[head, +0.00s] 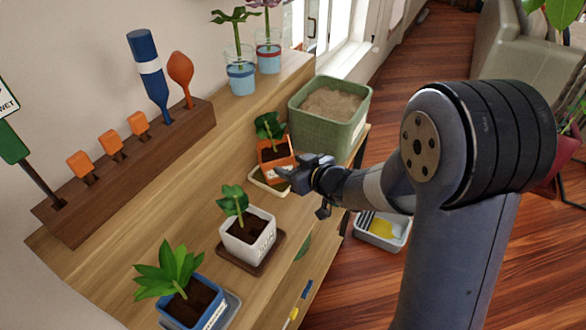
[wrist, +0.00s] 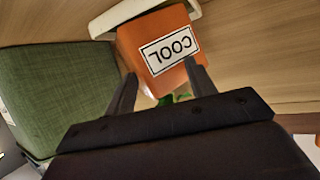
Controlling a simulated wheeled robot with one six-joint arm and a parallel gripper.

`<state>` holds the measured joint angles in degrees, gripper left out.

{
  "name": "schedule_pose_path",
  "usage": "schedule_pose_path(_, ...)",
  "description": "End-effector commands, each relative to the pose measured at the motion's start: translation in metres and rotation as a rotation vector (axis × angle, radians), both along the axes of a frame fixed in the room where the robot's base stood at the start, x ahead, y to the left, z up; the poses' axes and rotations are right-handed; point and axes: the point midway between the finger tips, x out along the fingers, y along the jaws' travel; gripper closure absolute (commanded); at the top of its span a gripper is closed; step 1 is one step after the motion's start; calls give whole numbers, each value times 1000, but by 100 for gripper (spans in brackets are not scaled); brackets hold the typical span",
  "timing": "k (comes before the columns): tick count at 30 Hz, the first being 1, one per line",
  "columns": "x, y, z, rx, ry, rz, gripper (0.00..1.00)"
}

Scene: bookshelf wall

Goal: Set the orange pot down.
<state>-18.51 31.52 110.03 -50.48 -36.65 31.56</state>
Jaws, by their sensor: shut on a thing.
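The orange pot (head: 269,156) holds a green plant and dark soil, near the back right of the wooden table. In the wrist view the orange pot (wrist: 148,35) shows upside down, with a white label reading COOL. My gripper (head: 284,173) is shut on the pot, one finger on each side in the wrist view (wrist: 160,72). A cream saucer (head: 258,186) lies under and in front of the pot. The saucer's rim (wrist: 130,12) shows by the pot's base in the wrist view. I cannot tell whether pot and saucer touch.
A green bin of soil (head: 301,125) stands close behind the pot. A white pot (head: 241,243) on a brown saucer and a blue pot (head: 192,311) stand nearer. A wooden tool rack (head: 110,190) runs along the wall. A grey tray (head: 372,236) is beyond the table edge.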

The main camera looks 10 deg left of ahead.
Motion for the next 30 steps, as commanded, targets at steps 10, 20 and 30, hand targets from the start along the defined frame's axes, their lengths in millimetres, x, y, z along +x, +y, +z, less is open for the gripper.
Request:
schedule_pose_path(10, 2, 6, 76, 17, -23, 12, 100)
schedule_pose_path(20, 1, 3, 102, 9, -10, 5, 100)
schedule_pose_path(30, 1, 1, 101, 7, -8, 2, 95)
